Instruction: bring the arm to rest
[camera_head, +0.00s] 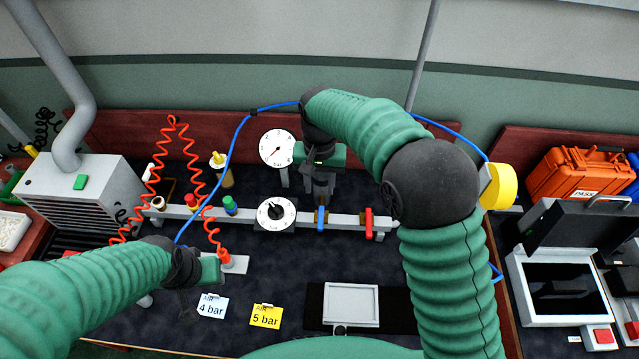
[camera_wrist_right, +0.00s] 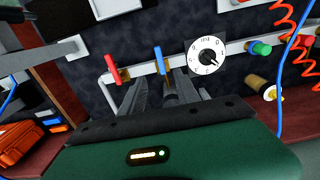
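My right arm reaches over the bench in the head view. Its gripper (camera_head: 321,187) points down at the pipe, just above the blue valve handle (camera_head: 321,218). In the right wrist view the two grey fingers (camera_wrist_right: 158,92) stand apart, with the blue handle (camera_wrist_right: 158,61) seen between and just beyond them; contact cannot be told. My left gripper (camera_head: 208,271) is low at the left, above the bench near the red coiled hose's lower end.
The pipe carries a red valve handle (camera_head: 369,223), a white dial (camera_head: 276,213) and a green knob (camera_head: 230,204). A pressure gauge (camera_head: 277,148) stands behind. White (camera_head: 213,307) and yellow (camera_head: 265,316) pressure cards and a grey tray (camera_head: 350,288) lie in front. A blue hose (camera_head: 237,132) arcs behind my right arm.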

